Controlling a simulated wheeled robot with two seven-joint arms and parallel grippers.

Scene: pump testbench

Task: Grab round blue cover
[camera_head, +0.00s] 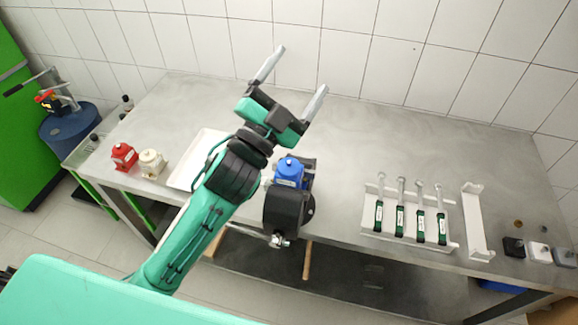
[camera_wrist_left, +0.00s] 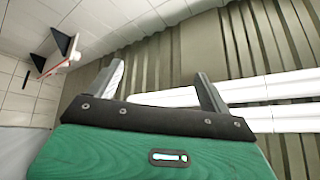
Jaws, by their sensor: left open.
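A round blue cover (camera_head: 289,168) tops a blue pump body on a dark fixture (camera_head: 288,208) at the table's front edge, near the middle of the head view. My left gripper (camera_head: 296,78) is raised with its two fingers spread wide and nothing between them. It points up and away from the blue cover, towards the tiled wall. In the left wrist view the open fingers (camera_wrist_left: 160,85) face the upper room, and the blue cover is not in that view. My right gripper shows in neither view.
A red pump (camera_head: 124,156) and a cream pump (camera_head: 152,163) stand at left beside a white tray (camera_head: 186,176). A white rack (camera_head: 452,215) with several wrenches and a white holder (camera_head: 474,220) are at right. The table's back middle is clear.

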